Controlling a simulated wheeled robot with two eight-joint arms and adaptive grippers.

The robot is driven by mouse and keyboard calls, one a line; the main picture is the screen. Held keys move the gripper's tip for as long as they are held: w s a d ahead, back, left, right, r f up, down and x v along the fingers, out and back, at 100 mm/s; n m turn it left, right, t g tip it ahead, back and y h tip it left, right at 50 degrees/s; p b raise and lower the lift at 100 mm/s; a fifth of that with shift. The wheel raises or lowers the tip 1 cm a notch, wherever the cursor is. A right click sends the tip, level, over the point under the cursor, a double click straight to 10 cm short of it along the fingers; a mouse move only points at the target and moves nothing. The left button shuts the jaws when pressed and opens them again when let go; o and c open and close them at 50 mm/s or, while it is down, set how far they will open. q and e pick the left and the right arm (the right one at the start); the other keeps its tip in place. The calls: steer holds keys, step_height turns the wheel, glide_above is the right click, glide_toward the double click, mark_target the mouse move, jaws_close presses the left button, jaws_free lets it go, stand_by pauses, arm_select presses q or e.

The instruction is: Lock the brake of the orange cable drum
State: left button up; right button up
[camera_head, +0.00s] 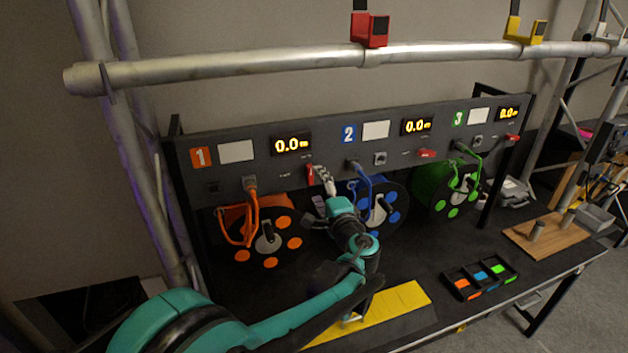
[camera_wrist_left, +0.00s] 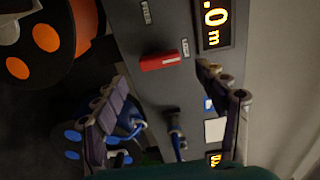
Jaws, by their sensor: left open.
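The orange cable drum (camera_head: 268,238) hangs under panel section 1 at the left. Its red brake lever (camera_head: 310,174) stands upright on the panel, unlike the level levers of sections 2 and 3. In the left wrist view the red lever (camera_wrist_left: 161,61) has one end beside a small label that appears to read LOCK; a FREE label is farther off. My left gripper (camera_head: 322,177) is at the panel just right of the lever. In the wrist view its fingers (camera_wrist_left: 163,80) are spread and empty, with the lever showing between and beyond them. My right gripper is out of view.
Blue (camera_head: 380,208) and green (camera_head: 445,192) drums hang to the right. A silver truss pipe (camera_head: 250,67) crosses above the panel. A yellow strip (camera_head: 400,298), a compartment tray (camera_head: 482,280) and a wooden board (camera_head: 560,236) with pegs are on the black table.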

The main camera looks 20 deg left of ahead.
arm_select(q)
steer(key=v, duration=0.7)
steer(key=s+a+f+n+g+h+b, duration=0.3)
steer(key=s+a+f+n+g+b, duration=0.2)
steer(key=s+a+f, duration=0.55)
steer(key=s+d+f+n+g+h+b, duration=0.1)
steer(key=s+d+f+n+h+b, duration=0.2)
steer(key=s+f, duration=0.5)
steer(key=s+d+f+n+g+h+b, duration=0.1)
steer(key=s+d+f+n+h+b, duration=0.1)
steer(key=s+f, duration=0.6)
steer(key=shift+d+f+n+g+h+b, duration=0.2)
steer(key=shift+d+n+g+h+b, duration=0.25)
steer(key=shift+n+h, duration=0.4)
